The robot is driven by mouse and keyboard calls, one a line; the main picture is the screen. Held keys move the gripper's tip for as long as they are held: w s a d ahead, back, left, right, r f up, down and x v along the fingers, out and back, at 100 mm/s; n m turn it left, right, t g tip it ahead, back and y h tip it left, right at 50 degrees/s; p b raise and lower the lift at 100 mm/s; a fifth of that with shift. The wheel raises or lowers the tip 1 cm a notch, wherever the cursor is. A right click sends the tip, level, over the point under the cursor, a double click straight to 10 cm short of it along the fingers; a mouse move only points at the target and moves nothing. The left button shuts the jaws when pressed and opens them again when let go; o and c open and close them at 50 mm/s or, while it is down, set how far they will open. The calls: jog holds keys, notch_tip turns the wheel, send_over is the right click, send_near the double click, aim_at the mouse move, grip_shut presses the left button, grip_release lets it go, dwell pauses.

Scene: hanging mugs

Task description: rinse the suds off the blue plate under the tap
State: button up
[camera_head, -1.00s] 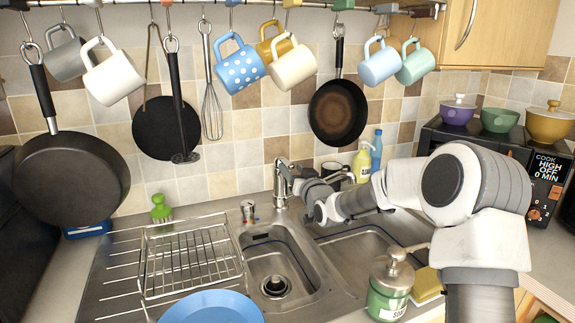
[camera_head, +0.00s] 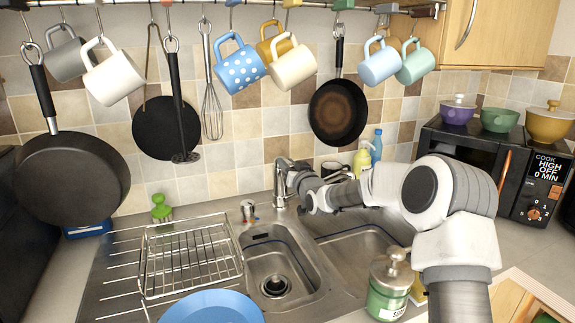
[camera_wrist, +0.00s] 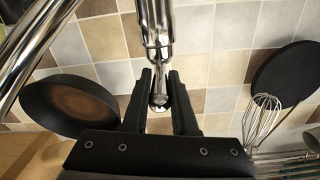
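The blue plate (camera_head: 212,308) lies at the bottom edge of the head view, in front of the drying rack and partly cut off. I can make out no suds on it. The chrome tap (camera_head: 281,185) stands behind the sink, and I see no water running from it. My gripper (camera_head: 296,178) is right at the tap, its fingers hard to make out in the head view. In the wrist view my gripper (camera_wrist: 160,76) has its two black fingers apart, one on each side of a chrome part of the tap (camera_wrist: 157,30), with gaps visible.
The left sink basin (camera_head: 272,262) is empty, with a wire rack (camera_head: 190,262) to its left. A green soap jar (camera_head: 389,288) stands at the front right. Mugs and pans hang above, including a brown-centred pan (camera_head: 338,112). Bottles (camera_head: 362,162) stand behind my arm.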

grip_shut()
dwell(0.8)
jog(key=shift+a+r+p, duration=0.1)
jog(key=shift+r+p, duration=0.3)
jog(key=shift+p, duration=0.15)
jog(key=shift+w+g+h, duration=0.1)
jog(key=shift+g+h, duration=0.2)
jog(key=shift+g, duration=0.2)
jog(key=o, duration=0.7)
grip_release()
